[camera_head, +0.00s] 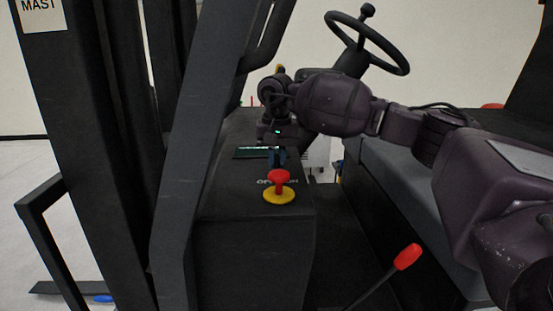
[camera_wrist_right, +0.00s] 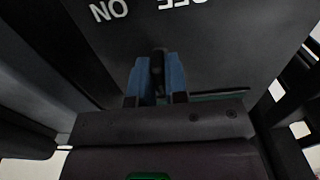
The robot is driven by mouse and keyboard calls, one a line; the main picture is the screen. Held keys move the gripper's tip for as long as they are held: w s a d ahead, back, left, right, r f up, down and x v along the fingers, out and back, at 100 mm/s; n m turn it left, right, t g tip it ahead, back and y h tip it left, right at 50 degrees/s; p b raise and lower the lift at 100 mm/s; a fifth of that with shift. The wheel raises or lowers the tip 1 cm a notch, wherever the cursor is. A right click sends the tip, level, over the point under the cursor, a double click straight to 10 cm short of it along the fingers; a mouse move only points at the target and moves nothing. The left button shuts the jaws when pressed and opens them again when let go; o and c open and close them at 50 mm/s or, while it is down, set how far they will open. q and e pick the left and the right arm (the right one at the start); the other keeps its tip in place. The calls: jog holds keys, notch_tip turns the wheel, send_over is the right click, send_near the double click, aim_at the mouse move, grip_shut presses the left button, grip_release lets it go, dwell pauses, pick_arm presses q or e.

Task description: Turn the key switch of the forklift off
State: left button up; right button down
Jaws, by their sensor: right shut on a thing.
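My right gripper (camera_head: 277,158) reaches down over the forklift's dark console (camera_head: 225,192), and its blue fingers also show in the right wrist view (camera_wrist_right: 157,82). They are shut on the dark key of the key switch (camera_wrist_right: 157,62), which sits between the fingertips. The white ON label (camera_wrist_right: 108,10) and the partly cut-off OFF label (camera_wrist_right: 182,4) appear upside down beyond the fingers. The key is hidden in the head view, and its exact angle is hard to tell. My left gripper is not in view.
A red knob on a yellow base (camera_head: 279,188) stands just in front of the gripper. A red-tipped lever (camera_head: 406,257) rises at lower right. The steering wheel (camera_head: 367,42) is above, the grey seat (camera_head: 400,185) to the right, and the dark frame post (camera_head: 200,130) to the left.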

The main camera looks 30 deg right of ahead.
aim_at(277, 156)
jog(key=shift+r, duration=0.1)
jog(key=c, duration=1.2)
grip_release()
jog(key=shift+o, duration=0.3)
notch_tip(277, 156, up, 11)
jog(key=shift+b, duration=0.3)
jog(key=shift+f, duration=0.2)
